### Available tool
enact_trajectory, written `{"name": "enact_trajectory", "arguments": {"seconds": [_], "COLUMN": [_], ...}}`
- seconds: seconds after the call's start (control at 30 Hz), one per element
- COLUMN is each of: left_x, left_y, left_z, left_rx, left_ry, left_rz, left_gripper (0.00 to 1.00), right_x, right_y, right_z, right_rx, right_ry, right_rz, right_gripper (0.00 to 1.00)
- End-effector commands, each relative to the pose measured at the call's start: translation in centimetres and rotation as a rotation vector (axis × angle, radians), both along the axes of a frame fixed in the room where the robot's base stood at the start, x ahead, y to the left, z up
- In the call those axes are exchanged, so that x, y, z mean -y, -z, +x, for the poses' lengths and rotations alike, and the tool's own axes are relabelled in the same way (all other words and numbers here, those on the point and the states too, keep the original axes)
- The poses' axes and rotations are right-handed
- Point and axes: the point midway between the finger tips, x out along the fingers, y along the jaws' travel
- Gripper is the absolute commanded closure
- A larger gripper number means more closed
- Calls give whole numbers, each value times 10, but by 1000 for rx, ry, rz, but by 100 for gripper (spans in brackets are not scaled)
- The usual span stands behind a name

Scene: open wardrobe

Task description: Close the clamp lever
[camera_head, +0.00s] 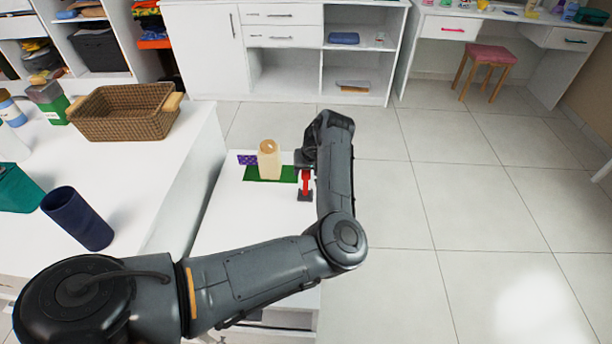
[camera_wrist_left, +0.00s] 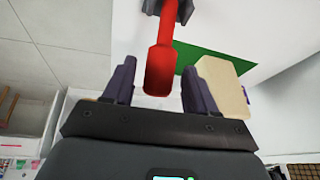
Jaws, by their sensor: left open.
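The clamp has a red lever (camera_head: 306,180) on a dark grey base (camera_head: 305,195), on the white surface in the middle of the head view. In the left wrist view the red lever (camera_wrist_left: 162,66) reaches toward me with its wide end between my fingers. My left gripper (camera_head: 303,162) is at the lever, partly hidden by my own arm in the head view. In the left wrist view the left gripper (camera_wrist_left: 159,78) is open, a dark finger on each side of the lever with gaps visible. I cannot tell whether either finger touches it. My right gripper is not in view.
A beige upright block (camera_head: 269,162) stands on a green mat (camera_head: 255,174) left of the clamp, close to one finger in the wrist view. A purple patterned piece (camera_head: 246,159) is beside it.

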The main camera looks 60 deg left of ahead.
Motion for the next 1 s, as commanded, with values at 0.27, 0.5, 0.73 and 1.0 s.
{"name": "enact_trajectory", "arguments": {"seconds": [0.27,0.5,0.73,1.0], "left_x": [-6,-6,-5,-5], "left_y": [13,12,12,12], "left_z": [1,1,1,1], "left_rx": [0,0,0,0], "left_ry": [1,1,1,1], "left_rz": [1,1,1,1], "left_gripper": [43,43,78,100], "right_x": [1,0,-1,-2], "right_y": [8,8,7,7], "right_z": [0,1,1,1], "right_rx": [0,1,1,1], "right_ry": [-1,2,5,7], "right_rz": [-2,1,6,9], "right_gripper": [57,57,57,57]}}
